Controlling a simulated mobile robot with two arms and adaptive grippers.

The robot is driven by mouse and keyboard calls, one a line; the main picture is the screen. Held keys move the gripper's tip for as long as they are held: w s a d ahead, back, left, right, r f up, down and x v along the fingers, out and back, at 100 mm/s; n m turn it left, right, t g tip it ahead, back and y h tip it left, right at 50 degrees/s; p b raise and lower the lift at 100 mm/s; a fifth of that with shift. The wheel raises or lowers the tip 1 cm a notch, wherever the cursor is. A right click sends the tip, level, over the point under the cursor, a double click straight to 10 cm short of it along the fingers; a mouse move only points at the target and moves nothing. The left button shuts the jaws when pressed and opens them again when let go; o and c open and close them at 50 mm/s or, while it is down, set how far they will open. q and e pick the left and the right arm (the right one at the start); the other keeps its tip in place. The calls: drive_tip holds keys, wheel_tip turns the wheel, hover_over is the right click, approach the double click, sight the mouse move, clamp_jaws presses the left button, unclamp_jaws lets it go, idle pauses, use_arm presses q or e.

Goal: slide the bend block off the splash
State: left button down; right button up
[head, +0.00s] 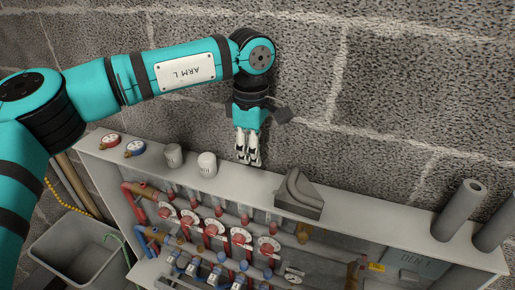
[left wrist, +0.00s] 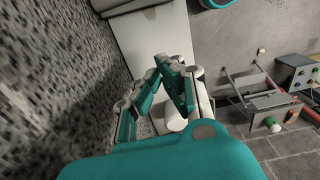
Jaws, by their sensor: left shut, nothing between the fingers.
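The bend block (head: 298,194) is a grey block with curved ridges. It sits on the light grey top of the cabinet (head: 350,206), right of the middle in the head view. I cannot make out a splash; any mark under the block is hidden. My left gripper (head: 247,161) points down by the wall, to the left of the block and apart from it. Its fingers are shut and empty, and they also show in the left wrist view (left wrist: 172,82). My right gripper is in neither view.
Upright grey pipes (head: 458,210) stand at the right end. The top between block and pipes is clear. The block wall (head: 400,90) rises behind.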

sight(268, 189)
use_arm(q)
wheel_tip(268, 189, down, 6)
drive_tip(key=shift+r+p, duration=0.15)
drive_tip(key=shift+p, duration=0.6)
drive_tip(key=d, duration=0.1)
drive_tip(key=d+p, duration=0.1)
drive_tip(key=s+d+f+p, duration=0.1)
drive_tip(key=d, duration=0.1)
drive_tip(key=shift+s, duration=0.1)
drive_tip(key=shift+a, duration=0.1)
